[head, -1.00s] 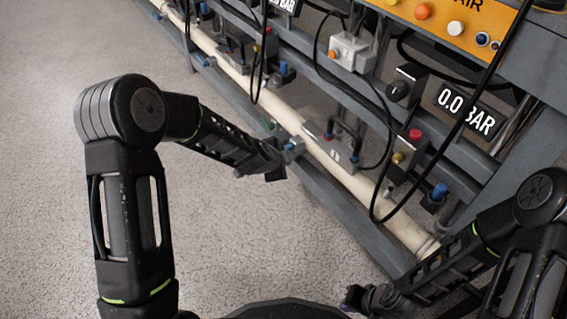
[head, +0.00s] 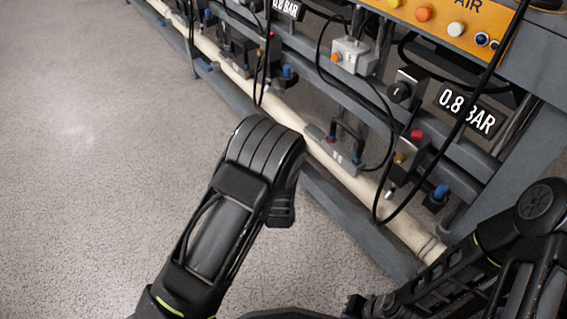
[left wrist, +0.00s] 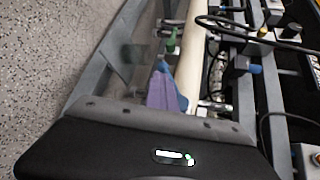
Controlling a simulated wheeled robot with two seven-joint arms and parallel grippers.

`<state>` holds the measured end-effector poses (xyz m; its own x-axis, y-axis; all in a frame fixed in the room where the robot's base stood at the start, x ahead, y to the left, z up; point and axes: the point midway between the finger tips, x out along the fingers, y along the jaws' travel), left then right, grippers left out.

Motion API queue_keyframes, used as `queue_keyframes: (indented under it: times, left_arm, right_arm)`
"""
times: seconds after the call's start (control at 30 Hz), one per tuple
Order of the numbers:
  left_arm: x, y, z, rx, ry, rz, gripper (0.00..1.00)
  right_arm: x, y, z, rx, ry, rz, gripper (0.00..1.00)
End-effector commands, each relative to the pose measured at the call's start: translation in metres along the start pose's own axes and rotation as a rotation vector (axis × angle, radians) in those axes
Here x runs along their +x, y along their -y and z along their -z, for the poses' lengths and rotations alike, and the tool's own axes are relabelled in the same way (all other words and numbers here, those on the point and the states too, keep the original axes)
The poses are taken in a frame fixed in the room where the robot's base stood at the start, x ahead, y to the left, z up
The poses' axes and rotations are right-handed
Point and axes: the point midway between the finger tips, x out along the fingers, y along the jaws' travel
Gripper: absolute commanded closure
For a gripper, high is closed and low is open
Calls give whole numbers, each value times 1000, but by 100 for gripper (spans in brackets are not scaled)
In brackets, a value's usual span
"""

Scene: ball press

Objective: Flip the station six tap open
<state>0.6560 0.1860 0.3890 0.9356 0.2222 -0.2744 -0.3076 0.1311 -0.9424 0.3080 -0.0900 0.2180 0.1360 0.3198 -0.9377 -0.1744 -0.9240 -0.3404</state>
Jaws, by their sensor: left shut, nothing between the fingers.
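In the left wrist view, the purple fingers of my left gripper (left wrist: 167,92) are together and empty, beside the cream pipe (left wrist: 189,62). A light blue part shows just past the fingertips; I cannot tell whether they touch it. A green-handled tap (left wrist: 172,42) stands farther along the pipe. In the head view my left arm hides that gripper and the rail behind it. Blue-handled taps show in the head view, one near the middle (head: 289,73) and one at the right (head: 440,192). No station number is readable. My right gripper (head: 355,304) is low at the bottom edge, its fingers unclear.
A pressure display (head: 466,112) reads 0.8 BAR. A grey box with an orange button (head: 352,55), an orange panel (head: 450,22) and looping black cables crowd the rack. The speckled floor (head: 90,150) at left is clear.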

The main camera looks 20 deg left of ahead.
Motion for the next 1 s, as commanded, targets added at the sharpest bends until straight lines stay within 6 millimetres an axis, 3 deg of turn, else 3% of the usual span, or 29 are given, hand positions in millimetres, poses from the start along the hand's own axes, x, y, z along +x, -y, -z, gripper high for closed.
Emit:
queue_keyframes:
  times: [0.6, 1.0]
  left_arm:
    - [8, 12, -11, 29, 18, 40, 100]
    - [12, 3, -12, 29, 18, 38, 100]
  right_arm:
    - [-11, 3, 0, -1, 4, 0, 100]
    - [-3, 1, 0, 0, 2, 0, 100]
